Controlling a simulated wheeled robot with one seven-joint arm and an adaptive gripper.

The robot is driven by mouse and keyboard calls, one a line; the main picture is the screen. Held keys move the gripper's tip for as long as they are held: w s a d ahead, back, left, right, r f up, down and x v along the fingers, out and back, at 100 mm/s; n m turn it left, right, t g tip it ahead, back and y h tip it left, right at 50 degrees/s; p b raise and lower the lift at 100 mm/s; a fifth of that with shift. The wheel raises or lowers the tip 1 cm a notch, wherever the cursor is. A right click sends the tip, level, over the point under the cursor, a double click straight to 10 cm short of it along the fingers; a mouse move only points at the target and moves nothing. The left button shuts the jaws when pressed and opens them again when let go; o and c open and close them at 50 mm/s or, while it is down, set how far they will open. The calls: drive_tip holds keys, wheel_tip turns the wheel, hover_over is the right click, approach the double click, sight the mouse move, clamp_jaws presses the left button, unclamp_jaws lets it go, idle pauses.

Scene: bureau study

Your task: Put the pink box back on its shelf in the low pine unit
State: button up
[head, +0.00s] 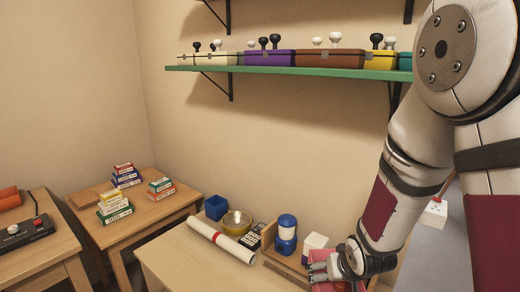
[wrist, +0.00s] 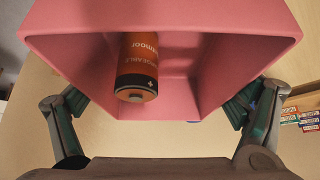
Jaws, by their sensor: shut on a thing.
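The pink box (wrist: 220,70) fills the top of the wrist view, its open side facing the camera. An orange and black battery (wrist: 137,65) is inside it. My gripper (wrist: 158,104) has one finger on each side of the box and is shut on it. In the head view my gripper (head: 333,270) is at the bottom right, with a little of the pink box (head: 325,287) showing below it at the picture's edge. A pale wooden piece of furniture (head: 165,262) stands beneath; I cannot tell whether it is the low pine unit. No shelf for the box can be made out.
A green wall shelf (head: 290,71) holds several coloured boxes. Side tables are at left.

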drive_tip(key=p+v, duration=1)
drive_tip(key=v, duration=0.1)
drive_tip(key=shift+s+p, duration=0.3)
drive_tip(key=shift+s, duration=0.25)
